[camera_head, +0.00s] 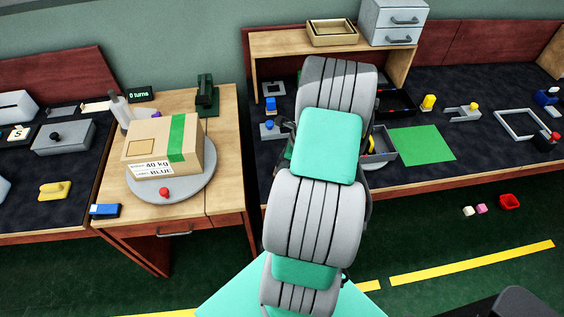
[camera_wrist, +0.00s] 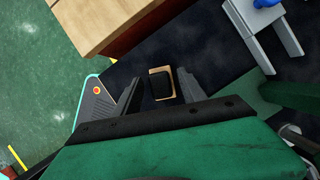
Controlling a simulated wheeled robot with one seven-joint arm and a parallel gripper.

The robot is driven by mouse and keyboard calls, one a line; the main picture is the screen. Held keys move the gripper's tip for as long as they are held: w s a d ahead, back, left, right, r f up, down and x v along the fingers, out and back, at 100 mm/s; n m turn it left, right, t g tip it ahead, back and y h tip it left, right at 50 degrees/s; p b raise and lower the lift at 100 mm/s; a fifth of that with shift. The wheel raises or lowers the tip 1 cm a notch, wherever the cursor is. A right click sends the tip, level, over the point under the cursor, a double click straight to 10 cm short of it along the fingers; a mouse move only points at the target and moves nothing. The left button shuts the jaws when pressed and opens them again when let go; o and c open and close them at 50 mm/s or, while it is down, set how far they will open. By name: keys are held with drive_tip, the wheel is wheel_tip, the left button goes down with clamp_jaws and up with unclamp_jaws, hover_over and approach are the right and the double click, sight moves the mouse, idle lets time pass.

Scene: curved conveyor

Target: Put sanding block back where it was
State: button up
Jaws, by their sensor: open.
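A small block with a black top and a tan edge (camera_wrist: 152,72), which looks like the sanding block, shows in the wrist view between the fingers, on or just above the dark desk mat. My gripper (camera_wrist: 159,92) is open, with one dark finger on each side of the block and a visible gap on both sides. I cannot tell how far the fingertips are above the mat. In the head view my arm hides the block and most of my gripper. No empty spot for the block can be made out.
A grey fixture with a blue knob (camera_wrist: 264,38) stands close by in the wrist view. In the head view, a dark tray (camera_head: 397,103), a green mat (camera_head: 422,145) and a grey frame (camera_head: 522,124) lie to the right. A carton (camera_head: 160,145) sits on a turntable at left.

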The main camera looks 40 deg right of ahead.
drive_tip(key=b+v, duration=0.1)
drive_tip(key=v, duration=1)
drive_tip(key=w+a+r+n+h, duration=0.1)
drive_tip(key=w+a+r+n, duration=0.1)
drive_tip(key=a+r+n, duration=0.45)
drive_tip(key=w+a+r+n, duration=0.2)
drive_tip(key=a+r+n, duration=0.1)
drive_tip(key=a+n, duration=0.6)
drive_tip(key=s+a+r+n, duration=0.1)
drive_tip(key=s+a+n, duration=0.2)
drive_tip(key=a+n, duration=0.4)
drive_tip(key=s+a+r+n+h, duration=0.1)
drive_tip(key=s+a+r+n, duration=0.1)
drive_tip(key=a+n, duration=0.5)
drive_tip(key=shift+s+a+r, duration=0.2)
drive_tip(key=shift+s, duration=0.15)
drive_tip(key=shift+c, duration=0.4)
